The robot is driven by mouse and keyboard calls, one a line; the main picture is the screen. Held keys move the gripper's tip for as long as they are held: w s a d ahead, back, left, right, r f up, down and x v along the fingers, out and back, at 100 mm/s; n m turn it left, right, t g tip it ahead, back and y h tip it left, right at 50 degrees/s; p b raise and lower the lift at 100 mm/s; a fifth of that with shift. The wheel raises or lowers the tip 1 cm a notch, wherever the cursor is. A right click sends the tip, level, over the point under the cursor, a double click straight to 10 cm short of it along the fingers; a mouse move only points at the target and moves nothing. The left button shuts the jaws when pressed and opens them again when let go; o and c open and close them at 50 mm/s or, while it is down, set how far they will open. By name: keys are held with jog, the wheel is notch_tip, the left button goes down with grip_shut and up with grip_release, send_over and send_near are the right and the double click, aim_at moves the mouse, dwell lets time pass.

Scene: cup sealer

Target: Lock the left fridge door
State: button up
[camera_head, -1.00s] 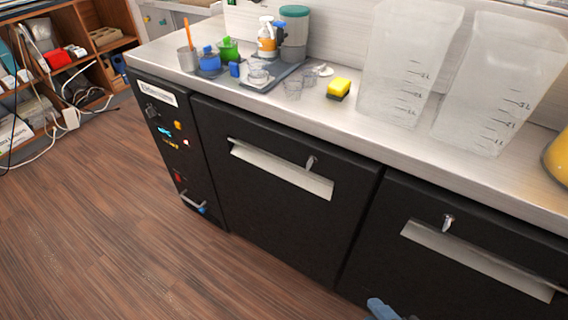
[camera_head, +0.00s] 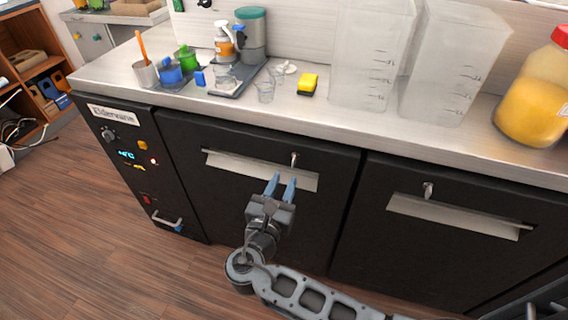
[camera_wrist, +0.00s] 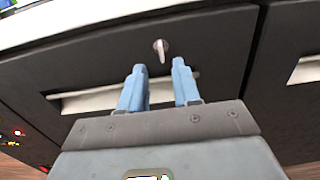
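The left fridge door (camera_head: 185,170) is black and looks closed, with a long pale handle strip (camera_head: 240,168) near its top. A small silver key (camera_head: 294,159) sits in the lock above the strip's right part. The key (camera_wrist: 161,49) also shows in the wrist view, hanging roughly vertical, beyond and between the fingertips. My gripper (camera_head: 281,181) is in front of this door, just below the key, with its blue fingers pointing toward it. In the wrist view my gripper (camera_wrist: 157,70) has its fingers apart and nothing between them. It does not appear to touch the key.
The right fridge door (camera_head: 440,250) has its own key (camera_head: 428,190) and handle strip (camera_head: 460,217). A control panel (camera_head: 132,160) is at left. The floor is clear.

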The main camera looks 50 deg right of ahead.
aim_at(293, 163)
jog(key=x, duration=0.7)
jog(key=shift+d+p, duration=0.15)
jog(key=shift+p, duration=0.25)
jog(key=shift+f, duration=0.1)
jog(key=shift+c, duration=0.5)
grip_shut()
